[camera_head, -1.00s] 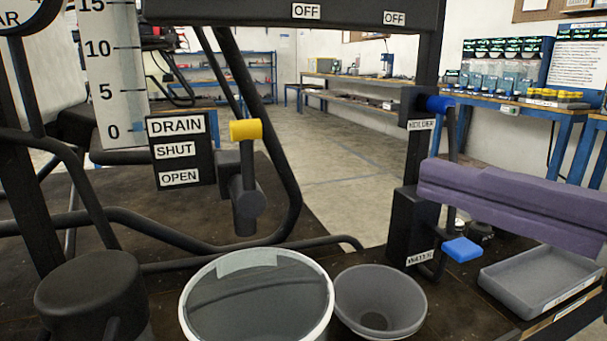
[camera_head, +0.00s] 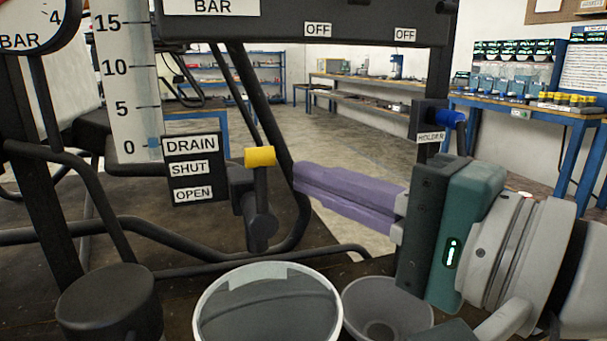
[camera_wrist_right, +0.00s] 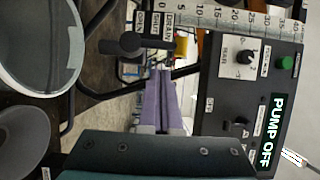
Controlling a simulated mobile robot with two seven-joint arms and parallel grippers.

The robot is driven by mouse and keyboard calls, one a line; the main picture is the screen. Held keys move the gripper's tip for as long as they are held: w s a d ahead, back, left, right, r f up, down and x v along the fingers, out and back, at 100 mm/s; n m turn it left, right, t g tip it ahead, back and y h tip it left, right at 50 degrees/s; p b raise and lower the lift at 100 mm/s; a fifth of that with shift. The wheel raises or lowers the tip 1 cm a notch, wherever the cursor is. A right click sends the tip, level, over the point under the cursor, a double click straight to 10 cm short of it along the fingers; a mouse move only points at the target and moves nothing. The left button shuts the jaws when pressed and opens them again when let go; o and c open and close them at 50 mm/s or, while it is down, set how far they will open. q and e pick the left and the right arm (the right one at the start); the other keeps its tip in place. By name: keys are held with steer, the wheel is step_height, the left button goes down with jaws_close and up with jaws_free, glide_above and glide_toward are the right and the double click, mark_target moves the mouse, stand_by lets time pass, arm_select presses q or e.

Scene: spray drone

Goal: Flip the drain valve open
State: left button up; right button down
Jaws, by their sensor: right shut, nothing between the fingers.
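The drain valve has a yellow-tipped lever (camera_head: 259,157) that stands upright above its dark valve body (camera_head: 262,228). A label plate (camera_head: 192,168) reading DRAIN, SHUT and OPEN is just left of it. In the right wrist view the yellow tip (camera_wrist_right: 181,45) shows beyond the fingers. My right gripper (camera_head: 300,182) comes in from the right with its long purple fingers shut and empty. Their tips are just right of the lever and a little below its yellow end; I cannot tell whether they touch it. The right wrist view shows the fingers (camera_wrist_right: 166,75) together. My left gripper is not in view.
A white-rimmed bucket (camera_head: 268,305) and a grey funnel-like bowl (camera_head: 388,312) stand below the right gripper. Dark frame tubes run around the valve. A scale (camera_head: 123,80) and gauge (camera_head: 35,22) are at the upper left. A PUMP OFF panel (camera_wrist_right: 255,100) shows in the wrist view.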

steer(key=shift+s+a, duration=0.45)
steer(key=shift+a, duration=0.25)
